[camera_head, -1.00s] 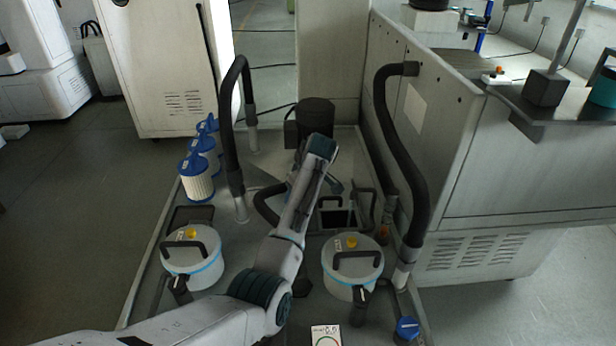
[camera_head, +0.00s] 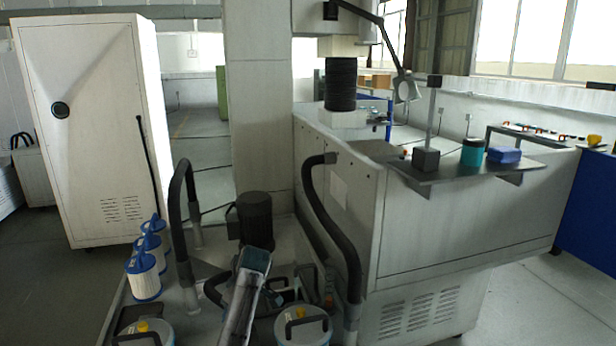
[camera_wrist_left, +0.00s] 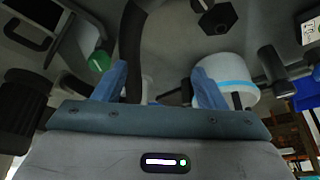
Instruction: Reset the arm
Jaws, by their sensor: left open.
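My left arm (camera_head: 243,303) comes up from the bottom edge in the head view, standing among the filter equipment. Its gripper is hard to make out there behind the arm links. In the left wrist view my left gripper (camera_wrist_left: 160,72) shows two blue fingers spread apart with nothing held between them. Beyond the fingers are a dark hose (camera_wrist_left: 131,35) and a white canister with a light blue band (camera_wrist_left: 234,84). I cannot tell how close the fingers are to the canister. My right gripper is not in view.
Two lidded canisters (camera_head: 302,328) (camera_head: 143,333), black hoses (camera_head: 335,225) and a dark motor (camera_head: 255,218) crowd the floor unit. Blue-capped filters (camera_head: 144,279) stand left. A machine cabinet (camera_head: 440,220) with a shelf (camera_head: 470,176) blocks the right. Floor (camera_head: 60,290) is clear at far left.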

